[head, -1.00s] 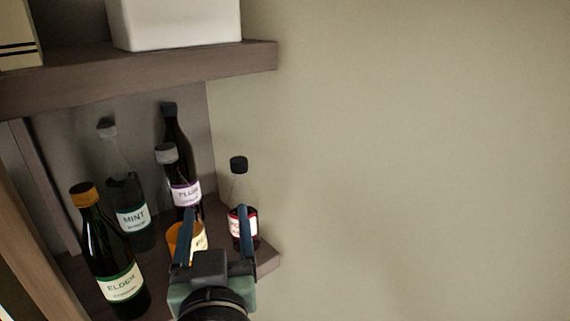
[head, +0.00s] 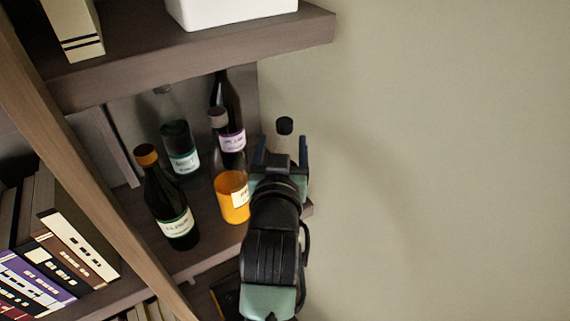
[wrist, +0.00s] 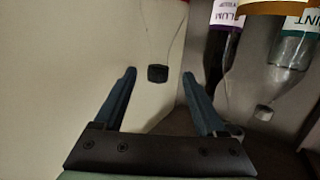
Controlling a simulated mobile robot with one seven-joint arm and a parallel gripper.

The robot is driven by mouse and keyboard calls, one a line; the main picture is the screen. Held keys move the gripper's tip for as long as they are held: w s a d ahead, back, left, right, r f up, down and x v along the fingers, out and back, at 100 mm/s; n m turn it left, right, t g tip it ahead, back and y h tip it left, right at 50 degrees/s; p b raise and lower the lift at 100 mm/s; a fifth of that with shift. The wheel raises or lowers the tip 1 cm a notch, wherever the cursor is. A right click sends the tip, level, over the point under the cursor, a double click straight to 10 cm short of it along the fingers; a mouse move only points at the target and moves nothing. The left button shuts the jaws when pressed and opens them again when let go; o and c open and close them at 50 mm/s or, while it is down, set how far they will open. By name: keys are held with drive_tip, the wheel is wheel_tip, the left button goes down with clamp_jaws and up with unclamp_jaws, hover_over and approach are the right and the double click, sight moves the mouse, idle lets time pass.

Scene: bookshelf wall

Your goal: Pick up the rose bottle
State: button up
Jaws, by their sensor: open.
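The rose bottle is clear glass with a black cap (head: 285,126). It stands at the right end of the shelf, and my gripper hides its lower body and label in the head view. Nothing is held. I cannot tell how far the fingers are from the glass.
Behind and left are the plum bottle (head: 232,140), mint bottle (head: 182,150) and elder bottle (head: 170,205). An upper shelf board (head: 200,50) hangs above. Bare wall lies right.

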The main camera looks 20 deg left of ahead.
sight(284, 134)
drive_tip(key=shift+w+a+p, duration=0.2)
drive_tip(key=shift+w+p, duration=0.25)
drive_tip(key=shift+w, duration=0.25)
drive_tip(key=shift+f+p+x, duration=0.2)
drive_tip(key=shift+p+x, duration=0.6)
drive_tip(key=shift+x, duration=1.35)
clamp_jaws()
drive_tip(key=shift+d, duration=0.1)
drive_tip(key=shift+r, duration=0.15)
